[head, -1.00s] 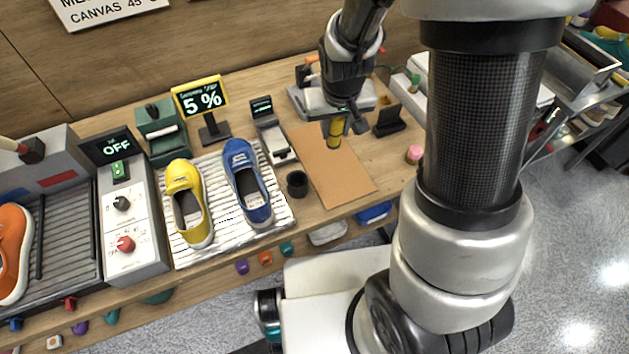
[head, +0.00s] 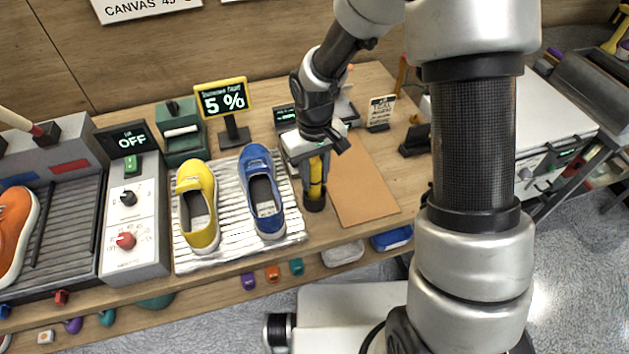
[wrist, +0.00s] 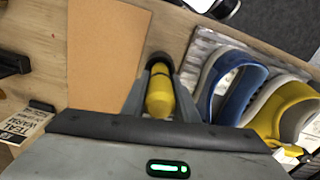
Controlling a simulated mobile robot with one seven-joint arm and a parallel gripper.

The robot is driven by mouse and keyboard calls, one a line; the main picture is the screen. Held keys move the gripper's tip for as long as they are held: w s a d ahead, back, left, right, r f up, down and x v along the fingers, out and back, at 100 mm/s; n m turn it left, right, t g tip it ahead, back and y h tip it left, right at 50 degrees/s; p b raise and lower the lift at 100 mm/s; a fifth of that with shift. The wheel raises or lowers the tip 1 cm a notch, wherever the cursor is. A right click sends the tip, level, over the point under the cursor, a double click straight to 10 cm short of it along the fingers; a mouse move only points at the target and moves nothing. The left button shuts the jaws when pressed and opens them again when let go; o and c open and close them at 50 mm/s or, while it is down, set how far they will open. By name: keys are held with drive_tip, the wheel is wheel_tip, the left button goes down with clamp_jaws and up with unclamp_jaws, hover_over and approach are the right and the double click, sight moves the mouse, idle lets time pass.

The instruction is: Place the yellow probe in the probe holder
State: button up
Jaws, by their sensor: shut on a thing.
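The yellow probe (head: 315,172) is upright between the fingers of my gripper (head: 316,187), which is shut on it. The probe holder (head: 314,204) is a small black round cup on the wooden table, right of the blue shoe. The probe's lower end is right at the cup's mouth in the head view; I cannot tell how far inside it is. In the wrist view the probe (wrist: 160,95) points at the holder (wrist: 159,60), whose rim shows just beyond the fingertips.
A yellow shoe (head: 199,225) and a blue shoe (head: 263,192) stand on a white ribbed mat (head: 229,184) to the left. A brown board (head: 362,190) lies to the right. A 5 % display (head: 221,98) stands behind. A grey control box (head: 145,255) is farther left.

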drive_tip(key=shift+f, duration=1.05)
drive_tip(key=shift+f, duration=0.1)
drive_tip(key=o, duration=1.1)
drive_tip(key=shift+c, duration=0.2)
